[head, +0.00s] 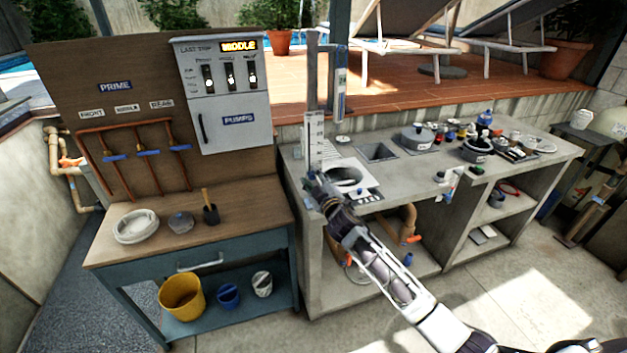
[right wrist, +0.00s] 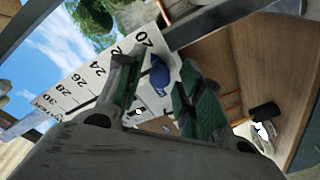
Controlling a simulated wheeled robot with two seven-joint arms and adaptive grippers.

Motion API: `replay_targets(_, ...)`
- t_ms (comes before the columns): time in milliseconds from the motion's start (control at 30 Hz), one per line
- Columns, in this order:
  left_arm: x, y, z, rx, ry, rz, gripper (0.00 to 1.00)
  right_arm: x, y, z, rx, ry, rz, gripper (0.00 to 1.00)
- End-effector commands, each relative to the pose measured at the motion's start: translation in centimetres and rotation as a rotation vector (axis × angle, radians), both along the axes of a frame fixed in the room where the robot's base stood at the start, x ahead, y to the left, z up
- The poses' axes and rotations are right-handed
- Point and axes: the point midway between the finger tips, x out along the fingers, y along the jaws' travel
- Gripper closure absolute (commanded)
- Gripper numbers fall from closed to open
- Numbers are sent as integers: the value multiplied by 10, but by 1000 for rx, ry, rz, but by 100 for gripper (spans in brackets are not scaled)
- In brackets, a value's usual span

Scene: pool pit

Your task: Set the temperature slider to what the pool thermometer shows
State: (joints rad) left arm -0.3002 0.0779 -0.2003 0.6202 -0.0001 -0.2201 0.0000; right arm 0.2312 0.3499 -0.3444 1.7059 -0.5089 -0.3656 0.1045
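The temperature slider's white scale plate (head: 314,138) stands upright at the left end of the concrete counter. In the right wrist view the plate (right wrist: 88,80) shows numbers including 24, 26, 28 and 30. A blue knob (right wrist: 160,72) shows at one end of it, near the end numbers. My right gripper (head: 322,190) is low at the plate's foot. Its fingers (right wrist: 165,95) are apart, with the knob seen in the gap; I cannot tell whether they touch it. A blue-and-white tube, likely the thermometer (head: 340,95), hangs above the counter; its reading is too small. My left gripper is out of view.
A round opening with a white surround (head: 346,178) is close to my right gripper. The counter (head: 400,170) holds a grey pot (head: 417,136) and several small items. A pump panel (head: 222,95) and wooden bench (head: 250,205) stand at the left.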

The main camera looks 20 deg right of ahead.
Motion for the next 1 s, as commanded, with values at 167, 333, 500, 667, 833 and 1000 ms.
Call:
replay_targets(167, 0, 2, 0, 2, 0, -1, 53, 0, 0, 0, 0, 0, 0, 90)
replay_targets(333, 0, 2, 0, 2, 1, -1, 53, 0, 0, 0, 0, 0, 0, 100)
replay_targets(500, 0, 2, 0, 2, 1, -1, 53, 0, 0, 0, 0, 1, 1, 100)
replay_targets(667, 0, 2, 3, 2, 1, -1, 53, 0, 0, 4, 0, 0, 0, 100)
replay_targets(833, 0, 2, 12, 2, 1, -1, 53, 0, 0, 14, 0, -1, 1, 100)
replay_targets(1000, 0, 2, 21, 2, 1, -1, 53, 0, 0, 26, 1, -1, 1, 100)
